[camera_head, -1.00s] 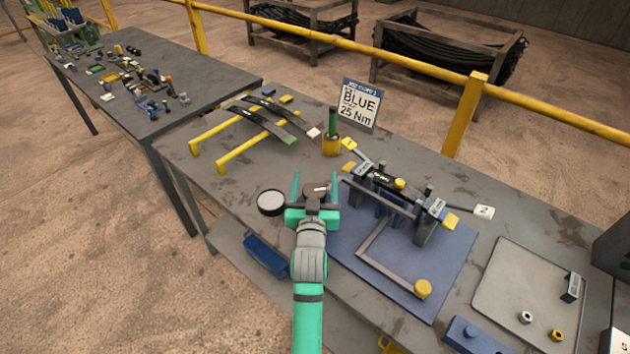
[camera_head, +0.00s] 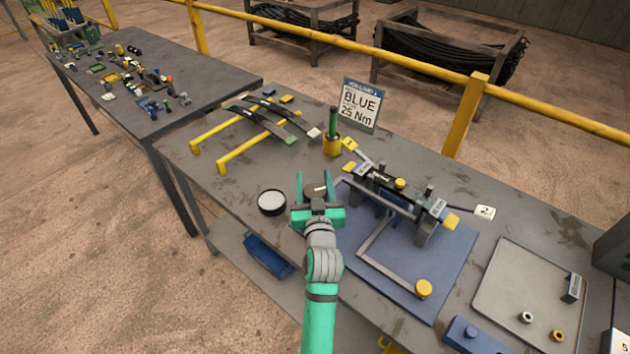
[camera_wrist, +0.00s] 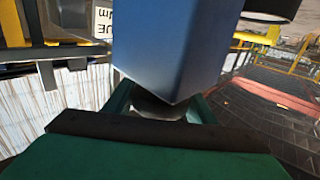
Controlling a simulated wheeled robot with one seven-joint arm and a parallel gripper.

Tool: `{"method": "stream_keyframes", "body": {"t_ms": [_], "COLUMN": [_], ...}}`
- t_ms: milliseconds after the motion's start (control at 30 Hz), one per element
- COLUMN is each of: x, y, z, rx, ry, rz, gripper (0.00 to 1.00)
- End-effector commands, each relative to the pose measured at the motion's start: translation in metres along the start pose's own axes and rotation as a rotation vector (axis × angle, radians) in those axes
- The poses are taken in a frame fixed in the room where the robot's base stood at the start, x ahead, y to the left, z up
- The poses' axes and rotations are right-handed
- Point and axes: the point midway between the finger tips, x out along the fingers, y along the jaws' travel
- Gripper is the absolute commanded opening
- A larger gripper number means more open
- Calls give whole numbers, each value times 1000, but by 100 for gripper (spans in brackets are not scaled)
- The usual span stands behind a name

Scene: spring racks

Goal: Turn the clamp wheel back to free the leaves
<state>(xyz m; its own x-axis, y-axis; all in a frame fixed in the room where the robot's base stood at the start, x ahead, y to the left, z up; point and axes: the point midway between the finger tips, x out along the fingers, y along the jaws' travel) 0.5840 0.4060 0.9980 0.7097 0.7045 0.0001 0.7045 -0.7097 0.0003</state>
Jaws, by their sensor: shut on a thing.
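A dark round wheel with a pale mark (camera_head: 315,190) sits at the left end of the blue-based clamp fixture (camera_head: 450,262). My gripper (camera_head: 313,183) has its teal fingers on either side of this wheel and is shut on it. In the wrist view the wheel (camera_wrist: 160,106) shows between the fingers, partly hidden below a large blue block (camera_wrist: 175,45). Dark leaves (camera_head: 378,178) lie across the fixture's grey posts, with grey labelled blocks and yellow pieces at the ends. A bent grey bar with a yellow knob (camera_head: 423,288) lies over the blue base.
A round white-topped dish (camera_head: 271,202) stands just left of my gripper. Behind are a yellow cup with a green-handled tool (camera_head: 332,144), a "BLUE 25 Nm" sign (camera_head: 360,105) and loose leaves on yellow rails (camera_head: 245,148). A grey tray (camera_head: 510,295) lies at right.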

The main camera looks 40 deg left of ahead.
Motion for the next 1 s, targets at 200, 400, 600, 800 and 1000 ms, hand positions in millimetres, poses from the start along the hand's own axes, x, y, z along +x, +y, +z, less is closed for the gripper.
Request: {"method": "stream_keyframes", "body": {"t_ms": [200, 400, 600, 800, 1000], "x": [0, -1, -2, -4, -7], "y": [-2, -6, -11, -16, -22], "z": [0, 0, -1, 0, -1], "rx": [0, -1, 0, 0, -2], "ry": [1, 1, 1, 1, 1], "rz": [-112, -227, -359, -515, -662], "gripper": [28, 28, 28, 28, 28]}}
